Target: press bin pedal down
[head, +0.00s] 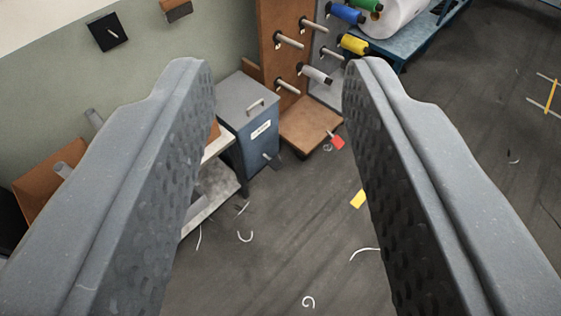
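The bin (256,124) is a blue-grey box with a grey lid, a handle on the lid and a white label on its front. It stands on the floor left of centre, beyond my gripper. The lid looks shut. A small dark pedal (272,160) sticks out low at the bin's front. It looks raised clear of the floor, though its exact height is hard to tell. My gripper (278,75) is wide open, with nothing between its two grey fingers. It is well short of the bin and apart from it.
A low shelf (212,196) stands left of the bin, partly behind the left finger. A wooden peg rack (283,48) with coloured spools stands behind it. A blue table (417,38) is at the back. Thread scraps and tags lie on the otherwise clear floor (300,235).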

